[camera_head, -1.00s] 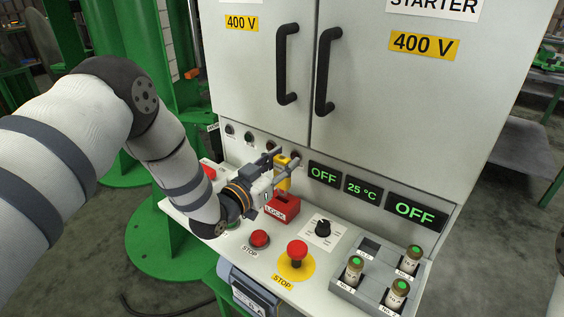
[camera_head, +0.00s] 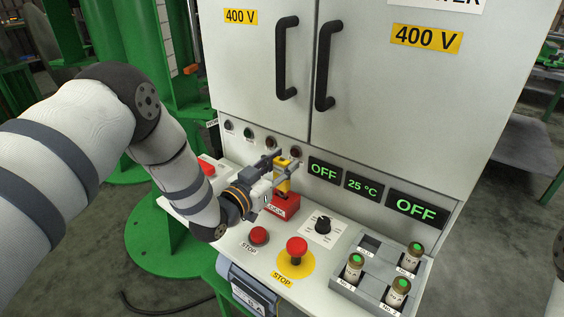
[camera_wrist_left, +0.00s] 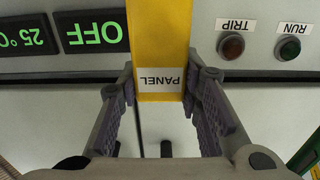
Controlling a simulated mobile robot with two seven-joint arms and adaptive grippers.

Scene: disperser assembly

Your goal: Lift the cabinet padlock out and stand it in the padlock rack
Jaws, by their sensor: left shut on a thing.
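A yellow padlock (camera_head: 283,184), labelled PANEL, is between the fingers of my left gripper (camera_head: 284,166). In the left wrist view the yellow body (camera_wrist_left: 160,45) fills the gap, with the label upside down and a finger pad against each side. The gripper (camera_wrist_left: 160,88) is shut on it. In the head view the padlock is upright at the red box marked LOCK (camera_head: 291,205), which looks like the padlock rack. Its lower end meets the box's top in the picture; I cannot tell how deep it sits. My right gripper is not in view.
The grey cabinet (camera_head: 380,110) with black handles rises behind the console. Lit displays (camera_head: 364,187) are right of the padlock. A red mushroom stop button (camera_head: 296,248), a black rotary knob (camera_head: 323,224) and a grey tray (camera_head: 375,297) with several cylinders stand in front and right.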

